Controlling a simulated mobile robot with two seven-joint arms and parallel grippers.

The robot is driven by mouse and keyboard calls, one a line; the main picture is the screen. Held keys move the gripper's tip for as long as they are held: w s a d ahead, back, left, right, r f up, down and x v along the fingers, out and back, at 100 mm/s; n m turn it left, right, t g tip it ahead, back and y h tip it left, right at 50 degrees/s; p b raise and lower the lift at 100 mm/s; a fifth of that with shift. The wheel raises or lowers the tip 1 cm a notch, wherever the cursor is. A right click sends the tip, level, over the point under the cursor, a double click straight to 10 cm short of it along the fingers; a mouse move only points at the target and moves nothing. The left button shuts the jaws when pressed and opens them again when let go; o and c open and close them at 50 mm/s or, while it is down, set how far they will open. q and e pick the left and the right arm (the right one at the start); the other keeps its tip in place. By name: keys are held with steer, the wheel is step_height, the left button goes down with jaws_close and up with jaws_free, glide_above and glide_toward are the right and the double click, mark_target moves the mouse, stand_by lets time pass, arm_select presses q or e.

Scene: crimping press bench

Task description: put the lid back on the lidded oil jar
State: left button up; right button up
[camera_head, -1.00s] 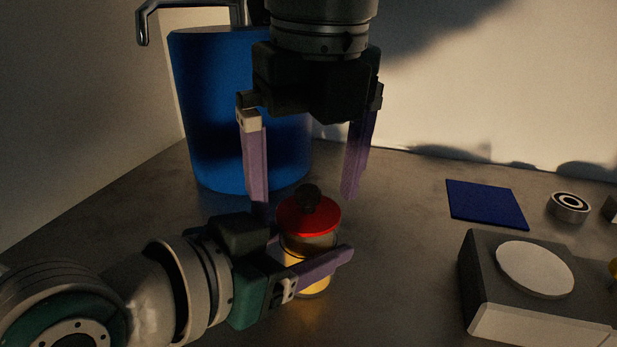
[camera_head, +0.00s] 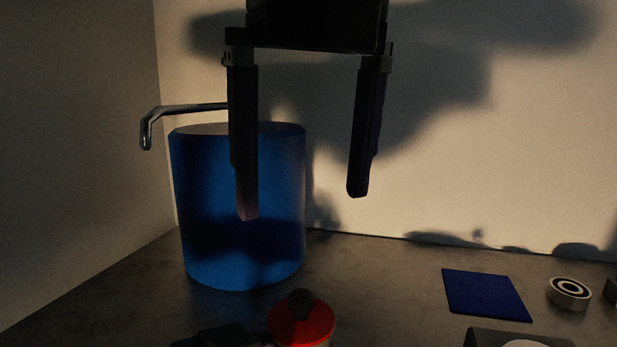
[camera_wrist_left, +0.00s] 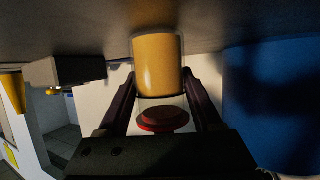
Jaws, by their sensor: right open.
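The oil jar (camera_wrist_left: 158,65) is clear with yellow oil inside. It stands on the bench in the left wrist view, which shows it upside down. Its red lid (camera_head: 301,324) with a dark knob sits on top of the jar near the bottom edge of the head view. The lid also shows at the jar's top in the left wrist view (camera_wrist_left: 163,118). My left gripper (camera_wrist_left: 160,78) has its fingers against both sides of the jar. My right gripper (camera_head: 302,206) is open and empty, well above the lid.
A large blue cylinder (camera_head: 240,215) with a metal spout (camera_head: 175,110) stands behind and left of the jar. A blue mat (camera_head: 486,294), a ring-shaped bearing (camera_head: 569,293) and a grey box (camera_head: 490,338) lie to the right. The bench between jar and mat is clear.

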arm_select(q)
steer(key=o, duration=0.5)
steer(key=p+v, duration=0.2)
steer(key=v, duration=0.8)
